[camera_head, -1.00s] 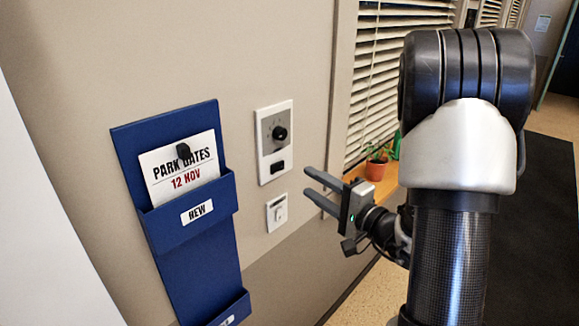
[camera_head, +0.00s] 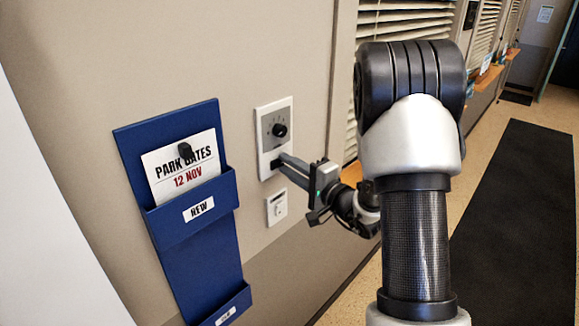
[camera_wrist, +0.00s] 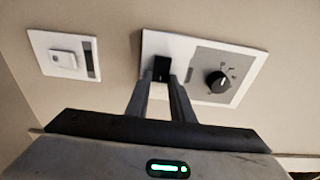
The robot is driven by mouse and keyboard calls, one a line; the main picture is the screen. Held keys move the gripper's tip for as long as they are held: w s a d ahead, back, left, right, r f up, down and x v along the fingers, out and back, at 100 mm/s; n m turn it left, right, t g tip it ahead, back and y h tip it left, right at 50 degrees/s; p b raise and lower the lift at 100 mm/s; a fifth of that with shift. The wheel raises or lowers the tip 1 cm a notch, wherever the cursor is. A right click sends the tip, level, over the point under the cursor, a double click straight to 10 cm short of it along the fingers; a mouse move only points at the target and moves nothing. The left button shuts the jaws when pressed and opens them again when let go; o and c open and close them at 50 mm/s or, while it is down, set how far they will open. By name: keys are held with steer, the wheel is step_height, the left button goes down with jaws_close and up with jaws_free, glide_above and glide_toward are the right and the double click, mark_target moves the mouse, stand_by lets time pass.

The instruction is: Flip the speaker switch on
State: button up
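A white wall plate (camera_head: 262,145) carries a round black knob (camera_head: 279,130) on a grey panel and a small black rocker switch below it. In the wrist view the rocker switch (camera_wrist: 161,68) shows between my two fingertips, with the knob (camera_wrist: 218,82) to the right. My gripper (camera_head: 281,160) is pointed at the wall, its fingertips at the rocker. In the wrist view my gripper (camera_wrist: 160,82) has a gap between its fingers, with nothing held. The fingers hide part of the rocker in the head view. I cannot tell whether they touch it or which way it is set.
A smaller white plate (camera_head: 277,208) with a light button is on the wall just below; it also shows in the wrist view (camera_wrist: 65,57). A blue wall holder (camera_head: 190,240) with a "PARK GATES" card (camera_head: 181,168) hangs to the left. Window blinds are on the right.

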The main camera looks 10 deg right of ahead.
jaws_close()
steer(key=shift+w+d+f+n+g+y+b, duration=0.1)
steer(key=shift+w+f+n+g+y+b, duration=0.2)
steer(key=shift+b, duration=0.7)
steer(key=shift+s+r+n+g+y+b, duration=0.15)
steer(key=shift+r+n+g+y+b, duration=0.25)
steer(key=shift+y, duration=0.3)
steer(key=shift+f, duration=0.1)
steer(key=o, duration=0.6)
jaws_free()
steer(key=shift+c, duration=0.2)
steer(key=b+v, duration=0.3)
steer(key=v, duration=1.4)
steer(key=shift+s, duration=0.25)
